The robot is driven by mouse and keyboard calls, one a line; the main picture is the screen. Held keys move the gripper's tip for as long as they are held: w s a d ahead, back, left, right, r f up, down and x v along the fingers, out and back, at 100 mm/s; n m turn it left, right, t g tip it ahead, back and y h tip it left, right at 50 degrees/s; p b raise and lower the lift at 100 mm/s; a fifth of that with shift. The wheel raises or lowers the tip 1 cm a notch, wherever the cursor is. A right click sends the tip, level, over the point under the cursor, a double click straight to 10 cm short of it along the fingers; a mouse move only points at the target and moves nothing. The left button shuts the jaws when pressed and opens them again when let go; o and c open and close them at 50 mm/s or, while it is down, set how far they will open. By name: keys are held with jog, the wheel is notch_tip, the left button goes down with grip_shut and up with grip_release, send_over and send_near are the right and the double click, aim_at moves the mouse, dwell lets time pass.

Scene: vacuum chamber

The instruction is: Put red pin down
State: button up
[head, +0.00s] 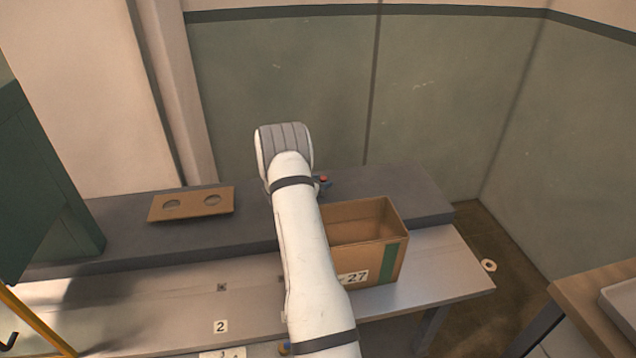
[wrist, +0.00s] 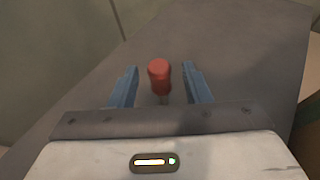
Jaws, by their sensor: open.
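The red pin (wrist: 159,75) stands upright on the dark grey raised surface (wrist: 235,50) in the wrist view. My gripper (wrist: 160,86) is open, with one blue finger on each side of the pin and a visible gap to both. In the head view my arm hides most of the gripper. A bit of the gripper (head: 324,187) and the red top of the pin (head: 323,179) show just right of my arm, over the grey surface.
An open cardboard box (head: 385,262) marked 27 stands close to the right of my arm. A brown plate with two round holes (head: 218,205) lies on the grey shelf at left. A dark green cabinet (head: 45,190) stands at far left. Walls (head: 280,90) rise behind.

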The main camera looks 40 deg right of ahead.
jog(key=shift+r, duration=0.15)
jog(key=shift+a+r, duration=0.1)
jog(key=b+v, duration=0.2)
jog(key=v, duration=0.9)
jog(key=s+a+r+m+g+y, duration=0.2)
jog(key=s+a+r+m+y, duration=0.2)
jog(key=s+a+r+m, duration=0.65)
jog(key=s+a+r+m+t+y, duration=0.1)
jog(key=s+a+r+m+y, duration=0.2)
jog(key=s+a, duration=0.7)
jog(key=s+a+r+m+t+y, duration=0.1)
jog(key=s+a+r+m+y, duration=0.3)
jog(key=s+a, duration=0.6)
jog(key=a+m+y, duration=0.2)
jog(key=a, duration=0.2)
jog(key=shift+s+a+t, duration=0.15)
jog(key=shift+s+t, duration=0.25)
